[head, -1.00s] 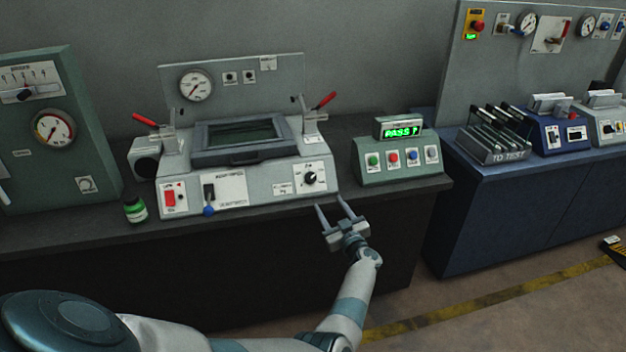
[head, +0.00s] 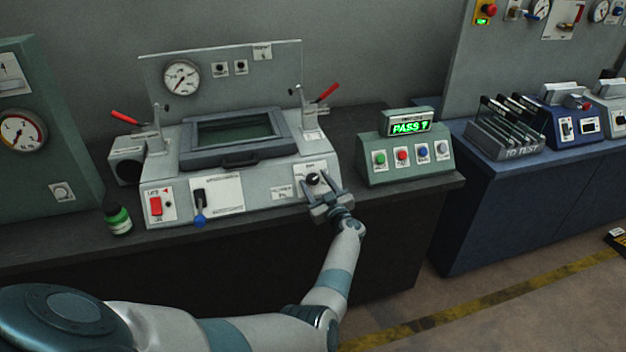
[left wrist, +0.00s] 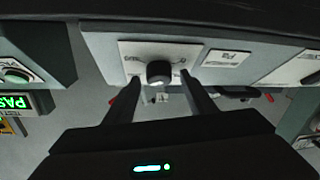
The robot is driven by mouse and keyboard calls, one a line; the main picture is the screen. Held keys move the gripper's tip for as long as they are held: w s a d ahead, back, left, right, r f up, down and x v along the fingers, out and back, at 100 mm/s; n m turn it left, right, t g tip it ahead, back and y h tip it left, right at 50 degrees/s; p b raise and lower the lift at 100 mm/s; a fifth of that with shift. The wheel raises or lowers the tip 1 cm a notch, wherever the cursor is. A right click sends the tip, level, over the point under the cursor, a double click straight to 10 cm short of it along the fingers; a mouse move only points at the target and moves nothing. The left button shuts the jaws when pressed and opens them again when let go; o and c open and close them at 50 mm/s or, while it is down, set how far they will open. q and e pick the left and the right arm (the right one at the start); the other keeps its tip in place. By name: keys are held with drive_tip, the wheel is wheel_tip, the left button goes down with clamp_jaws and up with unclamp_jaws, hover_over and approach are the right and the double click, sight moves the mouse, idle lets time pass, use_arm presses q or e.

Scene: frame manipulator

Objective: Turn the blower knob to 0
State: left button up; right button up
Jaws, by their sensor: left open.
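The blower knob (head: 313,179) is a small black round knob on a white plate at the right end of the grey machine's front panel. It also shows in the left wrist view (left wrist: 159,73), between the two fingers. My left gripper (head: 319,184) is open, with its fingers reaching to either side of the knob. In the left wrist view the gripper (left wrist: 165,88) shows a gap between each finger and the knob. The knob's pointer and scale are too small to read. My right gripper is not in view.
The grey machine (head: 250,190) also has a red switch (head: 155,205), a blue-tipped lever (head: 200,208) and red-handled clamps.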

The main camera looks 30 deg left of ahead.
use_arm(q)
drive_tip(key=shift+w+a, duration=0.15)
drive_tip(key=shift+r, duration=0.1)
drive_tip(key=c, duration=1)
drive_tip(key=shift+c, duration=0.2)
